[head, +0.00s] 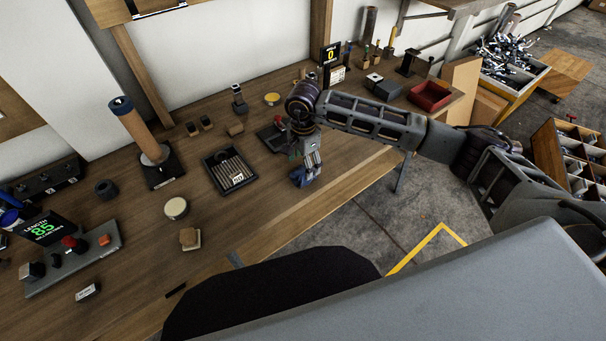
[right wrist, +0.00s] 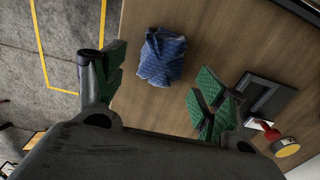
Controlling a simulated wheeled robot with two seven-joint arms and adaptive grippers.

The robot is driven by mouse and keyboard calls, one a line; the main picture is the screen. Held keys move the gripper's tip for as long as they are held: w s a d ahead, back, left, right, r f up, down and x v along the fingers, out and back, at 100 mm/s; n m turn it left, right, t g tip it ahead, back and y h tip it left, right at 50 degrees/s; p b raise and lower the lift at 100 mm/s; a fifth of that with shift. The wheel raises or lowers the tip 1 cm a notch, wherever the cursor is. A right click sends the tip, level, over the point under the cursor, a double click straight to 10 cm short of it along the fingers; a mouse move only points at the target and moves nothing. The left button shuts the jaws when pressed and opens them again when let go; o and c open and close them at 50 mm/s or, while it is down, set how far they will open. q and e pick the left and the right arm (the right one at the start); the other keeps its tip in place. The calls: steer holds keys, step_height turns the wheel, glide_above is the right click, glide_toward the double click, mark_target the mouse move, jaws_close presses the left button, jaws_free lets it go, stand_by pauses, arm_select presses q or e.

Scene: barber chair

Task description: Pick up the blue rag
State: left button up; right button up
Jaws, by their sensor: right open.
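The blue rag (right wrist: 162,57) lies crumpled on the wooden table near its edge in the right wrist view. In the head view a blue patch of it (head: 297,178) shows just below my right gripper (head: 307,168), which partly hides it. In the right wrist view my right gripper (right wrist: 162,85) is open, with its green-padded fingers spread to either side and the rag lying ahead, between their lines. Nothing is held in it. Whether the fingers touch the table cannot be told. My left gripper is not in view.
The wooden workbench (head: 120,235) holds a black tray with dark bars (head: 229,171), a rod on a stand (head: 150,150), a control panel (head: 75,258) and a red bin (head: 429,95). A dark plate (right wrist: 266,98) lies right of the rag. Concrete floor is beyond the table edge.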

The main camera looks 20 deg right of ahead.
mark_target(303, 171)
steer(key=shift+f, duration=0.15)
step_height(303, 171, down, 3)
steer(key=shift+w+f+p, duration=0.1)
steer(key=shift+p, duration=0.3)
steer(key=shift+f, duration=0.7)
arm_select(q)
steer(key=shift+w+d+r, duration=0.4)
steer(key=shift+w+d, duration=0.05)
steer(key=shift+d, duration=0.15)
arm_select(e)
steer(key=shift+f, duration=0.15)
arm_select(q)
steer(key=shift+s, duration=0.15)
